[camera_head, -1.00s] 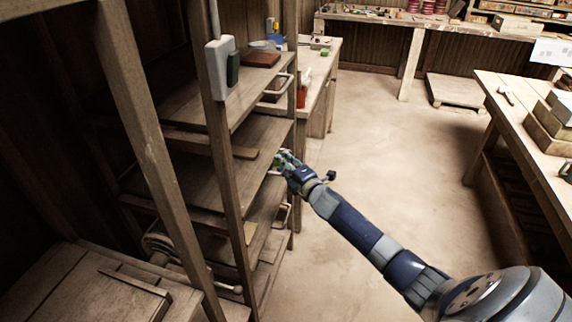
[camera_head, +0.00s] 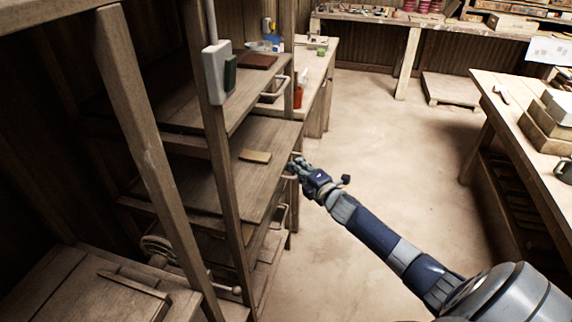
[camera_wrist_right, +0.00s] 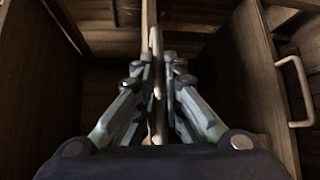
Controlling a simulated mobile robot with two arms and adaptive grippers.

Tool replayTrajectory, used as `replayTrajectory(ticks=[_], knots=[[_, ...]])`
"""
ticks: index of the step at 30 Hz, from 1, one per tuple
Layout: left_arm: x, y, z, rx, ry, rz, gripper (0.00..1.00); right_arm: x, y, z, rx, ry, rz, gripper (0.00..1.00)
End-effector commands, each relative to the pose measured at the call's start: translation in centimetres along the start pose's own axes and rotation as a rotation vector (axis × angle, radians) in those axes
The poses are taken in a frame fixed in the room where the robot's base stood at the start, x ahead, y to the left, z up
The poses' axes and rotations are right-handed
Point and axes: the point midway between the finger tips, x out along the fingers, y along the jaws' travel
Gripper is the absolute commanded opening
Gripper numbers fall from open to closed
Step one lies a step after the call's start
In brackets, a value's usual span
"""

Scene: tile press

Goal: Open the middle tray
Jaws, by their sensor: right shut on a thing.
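The middle tray (camera_head: 272,138) is a flat wooden board in the shelf rack, sticking out to the right past the rack's post. My right gripper (camera_head: 296,166) is at its front edge. In the right wrist view my right gripper (camera_wrist_right: 157,88) is shut on the tray's handle (camera_wrist_right: 156,45), which stands upright between the fingers. In the head view the fingers mostly hide this handle. My left gripper is not in view.
The upper tray (camera_head: 225,100) has a pale handle (camera_head: 274,88) and carries a brown block (camera_head: 257,61). A lower tray's handle (camera_head: 280,216) shows below. A small wooden piece (camera_head: 255,156) lies on the middle tray. The floor (camera_head: 375,140) to the right is clear.

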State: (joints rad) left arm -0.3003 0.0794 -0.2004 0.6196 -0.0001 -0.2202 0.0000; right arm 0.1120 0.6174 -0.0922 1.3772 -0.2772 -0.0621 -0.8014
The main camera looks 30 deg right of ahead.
Motion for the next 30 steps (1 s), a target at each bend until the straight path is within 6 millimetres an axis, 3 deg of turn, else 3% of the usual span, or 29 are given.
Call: replayTrajectory(ticks=[18, 30], knots=[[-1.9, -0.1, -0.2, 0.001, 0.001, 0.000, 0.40, -11.6, -3.4, 11.6, -0.002, -0.004, -0.008, 0.00], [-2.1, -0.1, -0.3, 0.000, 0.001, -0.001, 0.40, -15.5, -4.5, 15.5, 0.000, -0.004, -0.005, 0.00]])
